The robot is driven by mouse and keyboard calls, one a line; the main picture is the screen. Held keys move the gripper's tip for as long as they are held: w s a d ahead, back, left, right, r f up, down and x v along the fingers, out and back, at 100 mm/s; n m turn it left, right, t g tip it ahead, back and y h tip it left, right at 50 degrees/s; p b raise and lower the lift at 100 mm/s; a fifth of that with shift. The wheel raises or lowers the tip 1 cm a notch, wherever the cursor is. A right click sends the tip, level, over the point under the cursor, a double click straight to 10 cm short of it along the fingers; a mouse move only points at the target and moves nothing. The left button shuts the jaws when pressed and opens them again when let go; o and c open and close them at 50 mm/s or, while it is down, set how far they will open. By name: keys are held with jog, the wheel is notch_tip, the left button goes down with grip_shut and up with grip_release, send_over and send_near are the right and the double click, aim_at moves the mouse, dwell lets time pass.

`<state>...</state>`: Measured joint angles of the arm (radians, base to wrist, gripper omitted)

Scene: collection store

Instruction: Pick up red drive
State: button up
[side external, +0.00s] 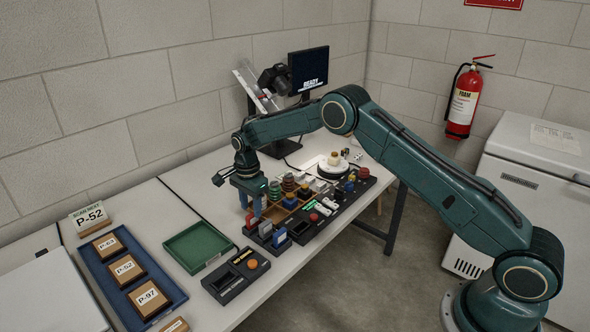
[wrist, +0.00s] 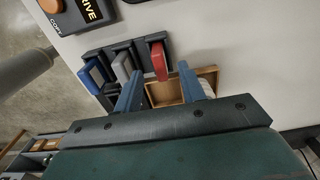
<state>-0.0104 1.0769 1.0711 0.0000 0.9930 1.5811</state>
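The red drive (wrist: 158,61) stands upright in the right-hand slot of a dark rack (wrist: 113,50). A grey drive (wrist: 123,65) and a blue drive (wrist: 91,76) stand in the other slots. My gripper (wrist: 160,69) is open and empty, with one blue finger on each side of the red drive's line in the wrist view. I cannot tell whether the fingertips reach down past its top. In the side view my gripper (side external: 250,209) is over the rack's far left end, with the red drive (side external: 251,219) partly hidden by the fingers.
A wooden compartment tray (wrist: 208,76) lies right beside the red drive, close to one finger. A dark device with an orange button (side external: 237,272) and a green tray (side external: 197,246) lie to the left. Clear white tabletop shows between the rack and the green tray.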

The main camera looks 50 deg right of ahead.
aim_at(252, 214)
jog(key=shift+f, duration=2.1)
grip_shut()
